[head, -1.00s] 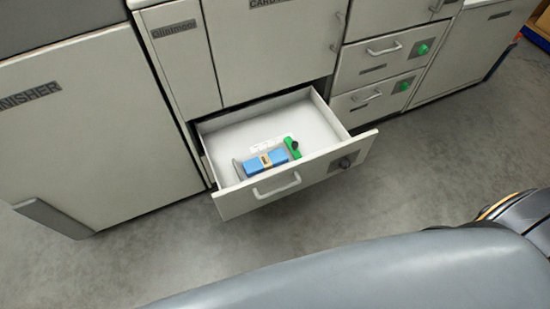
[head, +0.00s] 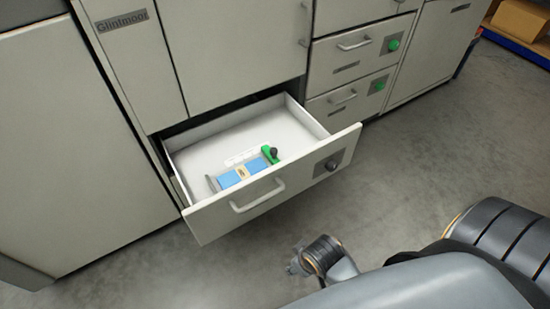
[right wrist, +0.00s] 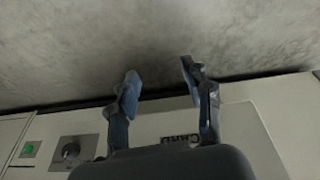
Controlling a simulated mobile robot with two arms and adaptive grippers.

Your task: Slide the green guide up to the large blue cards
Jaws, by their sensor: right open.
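The blue cards (head: 229,180) lie in the open drawer (head: 317,138), near its front wall, with a tan band around their middle. The green guide (head: 267,152) with a black knob stands close by the right end of the cards; I cannot tell whether they touch. A grey plate stands at the cards' left end. My right gripper (right wrist: 160,70) is open and empty in the right wrist view, its two fingers apart in front of a pale panel and the floor. In the head view my right arm is low, outside the drawer. My left gripper is not seen.
The drawer front has a handle (head: 257,197) and a dark knob (head: 332,164). Closed drawers with green buttons (head: 393,44) are to the right. The grey floor (head: 430,150) in front is clear. A cardboard box (head: 520,20) sits at the far right.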

